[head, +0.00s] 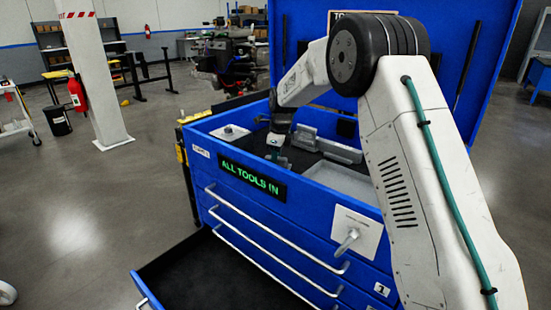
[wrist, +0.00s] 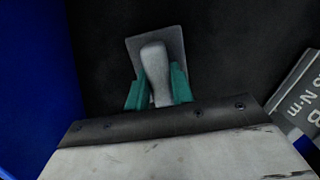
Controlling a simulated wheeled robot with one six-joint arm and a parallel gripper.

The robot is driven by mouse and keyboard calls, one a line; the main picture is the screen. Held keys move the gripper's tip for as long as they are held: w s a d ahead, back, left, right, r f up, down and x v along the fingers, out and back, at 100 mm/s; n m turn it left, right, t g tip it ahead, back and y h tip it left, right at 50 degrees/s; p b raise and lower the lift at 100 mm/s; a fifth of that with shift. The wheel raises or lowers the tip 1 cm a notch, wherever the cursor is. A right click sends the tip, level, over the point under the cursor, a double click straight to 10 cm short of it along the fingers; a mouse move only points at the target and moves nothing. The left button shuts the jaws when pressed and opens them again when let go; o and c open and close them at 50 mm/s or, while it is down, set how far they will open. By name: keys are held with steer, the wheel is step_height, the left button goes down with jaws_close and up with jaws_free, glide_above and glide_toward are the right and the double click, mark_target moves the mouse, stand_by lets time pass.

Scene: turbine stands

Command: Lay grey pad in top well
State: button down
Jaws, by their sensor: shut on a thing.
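The grey pad (wrist: 135,50) shows in the wrist view as a flat grey plate with a paler upright grip. My gripper (wrist: 158,90) is shut on that grip, with a teal finger on each side. Dark flooring of the top well (wrist: 225,50) lies beneath and around the pad. Whether the pad touches that floor, I cannot tell. In the head view my gripper (head: 276,142) is low inside the open top well of the blue tool chest (head: 200,140), towards its left part. The pad is mostly hidden there.
A grey block-like tool (head: 330,149) lies right of my gripper; lettered grey metal (wrist: 300,95) shows in the wrist view. A small knobbed plate (head: 230,132) sits at the chest's left corner. The raised lid (head: 470,60) stands behind. A lower drawer (head: 215,275) is open.

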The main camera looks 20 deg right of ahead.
steer(key=shift+f, duration=0.3)
steer(key=c, duration=1)
jaws_free()
steer(key=shift+o, duration=0.2)
steer(key=shift+r, duration=0.1)
steer(key=shift+s+d+r, duration=0.1)
steer(key=shift+d+r, duration=0.05)
steer(key=shift+r, duration=1)
steer(key=shift+s+d+r, duration=0.1)
steer(key=shift+r, duration=1)
steer(key=shift+s+d+r, duration=0.1)
steer(key=shift+d+r, duration=0.05)
steer(key=shift+r, duration=1)
